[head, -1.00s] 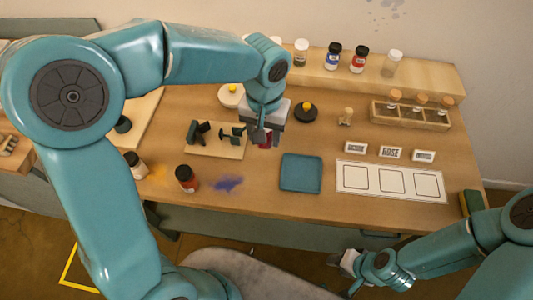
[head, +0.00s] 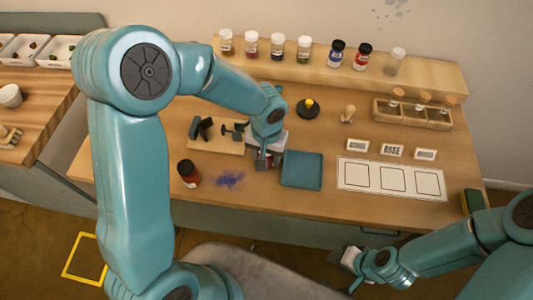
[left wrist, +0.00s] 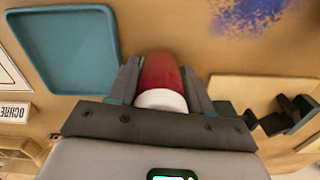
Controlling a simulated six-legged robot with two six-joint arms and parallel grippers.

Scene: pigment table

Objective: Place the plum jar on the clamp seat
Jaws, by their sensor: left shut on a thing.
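The plum jar (left wrist: 162,80), dark red with a white lid, is held between the two fingers of my left gripper (left wrist: 160,88) in the left wrist view. In the head view my left gripper (head: 266,160) is over the table between the clamp board and the blue tray, and it hides the jar. The clamp seat is a pale wooden board (head: 230,150) with a black clamp (head: 203,129), left of the gripper; the clamp also shows at the right of the left wrist view (left wrist: 285,115). My right gripper (head: 348,260) is in front of the table; its jaws are unclear.
A blue tray (head: 302,169) lies right of the left gripper. A dark disc with a yellow knob (head: 307,109) stands behind. A white card (head: 391,179) lies at right.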

